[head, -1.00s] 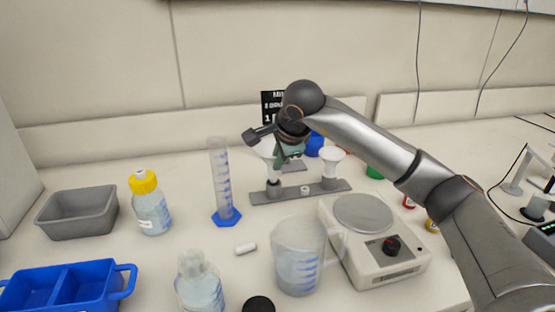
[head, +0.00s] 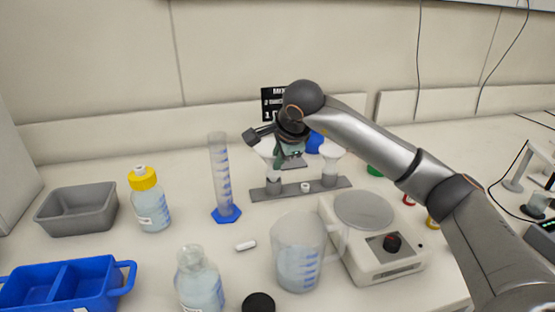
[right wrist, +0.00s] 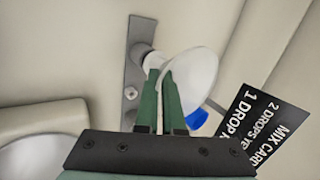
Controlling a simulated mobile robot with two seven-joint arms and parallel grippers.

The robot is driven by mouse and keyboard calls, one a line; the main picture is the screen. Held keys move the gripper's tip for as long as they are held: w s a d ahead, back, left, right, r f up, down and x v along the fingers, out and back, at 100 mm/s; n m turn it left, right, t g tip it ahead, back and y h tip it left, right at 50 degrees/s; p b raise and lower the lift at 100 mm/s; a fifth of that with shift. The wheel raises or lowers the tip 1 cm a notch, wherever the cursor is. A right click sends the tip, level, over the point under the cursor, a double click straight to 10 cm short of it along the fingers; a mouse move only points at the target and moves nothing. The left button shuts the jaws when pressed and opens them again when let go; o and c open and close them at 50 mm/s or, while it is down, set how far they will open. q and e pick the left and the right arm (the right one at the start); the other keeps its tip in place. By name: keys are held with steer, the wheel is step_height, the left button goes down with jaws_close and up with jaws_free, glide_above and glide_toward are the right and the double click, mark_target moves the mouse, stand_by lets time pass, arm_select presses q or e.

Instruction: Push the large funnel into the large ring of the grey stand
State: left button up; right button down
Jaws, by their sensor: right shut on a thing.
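The grey stand (head: 289,192) is a long flat bar with a holder near each end. A white funnel (head: 264,149) is over its left holder, partly hidden by my right gripper (head: 281,163). In the right wrist view my right gripper (right wrist: 161,78) has its green fingers shut on this funnel (right wrist: 199,76). The funnel looks tilted there, with its narrow end at the stand (right wrist: 133,72). I cannot tell how deep it sits in the ring. A second white funnel (head: 332,150) is over the right holder. My left gripper is not in view.
A clear beaker (head: 298,255) and a balance (head: 385,262) stand in front of the stand. A measuring cylinder (head: 221,180) is to its left. A black sign (head: 272,103) and a blue object (head: 315,141) are behind.

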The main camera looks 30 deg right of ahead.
steer(key=shift+f+b, duration=0.4)
steer(key=shift+f, duration=0.3)
stand_by(0.8)
steer(key=c, duration=1)
jaws_free()
steer(key=shift+o, duration=0.2)
steer(key=v, duration=1.2)
steer(key=shift+s+r, duration=0.2)
steer(key=shift+r, duration=0.05)
